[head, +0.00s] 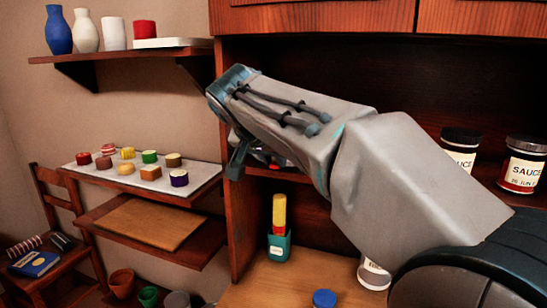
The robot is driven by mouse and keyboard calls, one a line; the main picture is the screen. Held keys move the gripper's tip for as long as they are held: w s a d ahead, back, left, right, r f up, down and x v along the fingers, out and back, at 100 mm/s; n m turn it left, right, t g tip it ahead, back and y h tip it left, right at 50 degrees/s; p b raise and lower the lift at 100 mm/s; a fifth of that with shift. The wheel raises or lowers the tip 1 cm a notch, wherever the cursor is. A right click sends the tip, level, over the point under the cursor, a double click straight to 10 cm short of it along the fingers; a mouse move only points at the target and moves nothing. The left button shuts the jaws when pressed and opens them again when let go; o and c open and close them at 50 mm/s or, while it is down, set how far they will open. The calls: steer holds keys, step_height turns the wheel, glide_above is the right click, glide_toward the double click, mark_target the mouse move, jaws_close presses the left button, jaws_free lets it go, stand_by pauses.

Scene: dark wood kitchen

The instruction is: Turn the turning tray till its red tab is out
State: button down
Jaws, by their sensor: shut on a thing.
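My arm reaches from the lower right up across the cabinet. My gripper (237,163) is at its far left end, in front of the cabinet's left side panel. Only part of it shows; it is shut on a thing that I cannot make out. I cannot pick out the turning tray. Below my arm, part of a shelf shows inside the cabinet with small dark and red things (273,161) on it. They are mostly hidden, and I cannot tell whether any is the red tab.
Sauce jars (522,165) stand in the cabinet at right. A teal holder (279,244) and a blue-lidded thing (324,299) stand on the lower surface. At left, a white board (150,172) bears several small colored pieces. Vases (58,30) stand on the upper shelf.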

steer(key=c, duration=1.3)
jaws_free()
steer(key=p+v, duration=0.1)
steer(key=v, duration=1.3)
steer(key=shift+f, duration=0.1)
